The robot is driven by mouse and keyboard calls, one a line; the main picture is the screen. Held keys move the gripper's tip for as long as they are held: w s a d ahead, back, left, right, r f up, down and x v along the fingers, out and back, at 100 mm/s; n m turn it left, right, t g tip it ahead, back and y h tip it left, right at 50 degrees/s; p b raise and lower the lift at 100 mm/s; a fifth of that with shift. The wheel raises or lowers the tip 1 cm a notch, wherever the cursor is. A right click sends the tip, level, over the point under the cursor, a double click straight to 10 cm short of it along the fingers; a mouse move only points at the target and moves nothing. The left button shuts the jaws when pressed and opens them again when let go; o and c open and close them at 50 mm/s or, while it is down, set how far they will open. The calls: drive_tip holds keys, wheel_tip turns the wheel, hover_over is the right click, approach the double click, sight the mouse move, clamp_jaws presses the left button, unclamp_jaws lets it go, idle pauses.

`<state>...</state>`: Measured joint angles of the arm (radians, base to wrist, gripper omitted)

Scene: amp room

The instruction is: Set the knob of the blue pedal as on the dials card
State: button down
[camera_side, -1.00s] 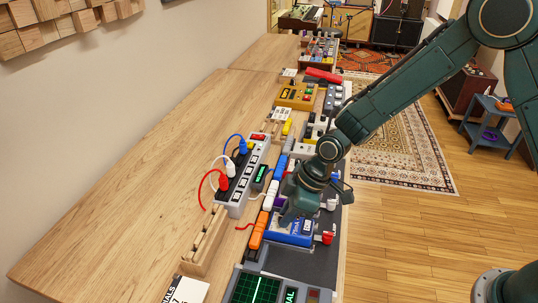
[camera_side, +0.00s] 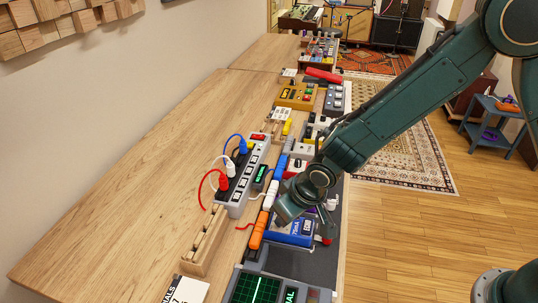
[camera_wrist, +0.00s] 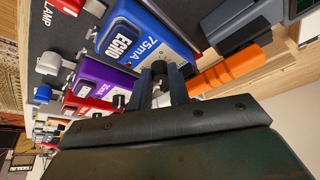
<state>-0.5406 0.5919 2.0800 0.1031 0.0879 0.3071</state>
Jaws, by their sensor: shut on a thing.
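The blue pedal (camera_side: 297,238), marked ECHO and 75mA, sits on the dark board in the side view. It fills the upper middle of the wrist view (camera_wrist: 137,38). My gripper (camera_wrist: 161,84) is at the pedal's lower edge in the wrist view, shut on a small black knob (camera_wrist: 159,67). The fingers hide much of the knob, and its pointer cannot be read. In the side view my gripper (camera_side: 284,215) covers the pedal's far left part. The dials card (camera_side: 186,291) is cut off at the bottom edge, with only part of its print showing.
A purple pedal (camera_wrist: 103,80) and a red one stand close beside the blue pedal. A screen device (camera_side: 255,288) is nearest the camera. The table's left side is clear.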

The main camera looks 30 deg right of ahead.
idle(0.3)
drive_tip(key=c, duration=1.6)
unclamp_jaws()
drive_tip(key=shift+r, duration=0.15)
drive_tip(key=shift+v, duration=6.8)
drive_tip(key=shift+r, duration=0.1)
